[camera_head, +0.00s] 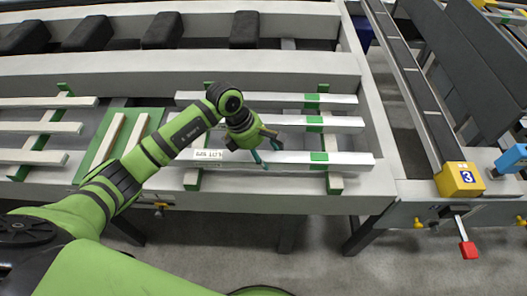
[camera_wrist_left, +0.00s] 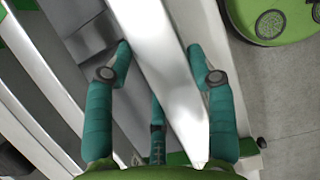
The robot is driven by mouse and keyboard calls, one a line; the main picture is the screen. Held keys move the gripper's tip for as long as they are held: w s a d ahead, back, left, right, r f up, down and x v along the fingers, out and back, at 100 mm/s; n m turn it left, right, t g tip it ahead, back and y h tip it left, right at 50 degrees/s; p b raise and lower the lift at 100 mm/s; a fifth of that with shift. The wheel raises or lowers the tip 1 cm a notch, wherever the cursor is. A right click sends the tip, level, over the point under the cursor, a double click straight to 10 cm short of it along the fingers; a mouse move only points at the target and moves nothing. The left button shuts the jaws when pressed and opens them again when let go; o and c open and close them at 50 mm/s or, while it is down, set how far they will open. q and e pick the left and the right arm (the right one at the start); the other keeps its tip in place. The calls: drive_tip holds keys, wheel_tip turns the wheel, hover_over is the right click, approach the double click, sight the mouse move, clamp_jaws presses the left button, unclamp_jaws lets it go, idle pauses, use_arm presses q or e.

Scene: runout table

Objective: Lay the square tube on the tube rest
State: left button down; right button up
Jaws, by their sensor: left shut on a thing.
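The square tube (camera_head: 352,161) is a long pale metal bar with a green band, at the front of a set of similar bars in the head view. My left gripper (camera_head: 268,157) comes down over it near its middle and is shut on it. In the left wrist view my gripper's teal fingers (camera_wrist_left: 158,50) stand on either side of the tube (camera_wrist_left: 165,70). The tube lies over or just above white and green cross supports (camera_head: 335,184), which look like the tube rest. I cannot tell whether it touches them. My right gripper is out of view.
Other banded bars (camera_head: 340,122) lie parallel just behind the tube. A green plate with pale strips (camera_head: 121,138) and more bars (camera_head: 40,127) are to the left. Black blocks (camera_head: 162,31) sit at the back. A rail with a yellow block (camera_head: 458,180) is at right.

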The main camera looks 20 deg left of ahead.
use_arm(q)
drive_tip(key=shift+f, duration=0.2)
drive_tip(key=shift+c, duration=1.7)
unclamp_jaws()
drive_tip(key=shift+s+f, duration=0.1)
drive_tip(key=shift+a+r, duration=0.2)
drive_tip(key=shift+r, duration=0.2)
drive_tip(key=v, duration=1.1)
drive_tip(key=shift+r, duration=0.25)
drive_tip(key=o, duration=0.3)
drive_tip(key=shift+o, duration=0.2)
drive_tip(key=p+v, duration=0.5)
drive_tip(key=v, duration=0.7)
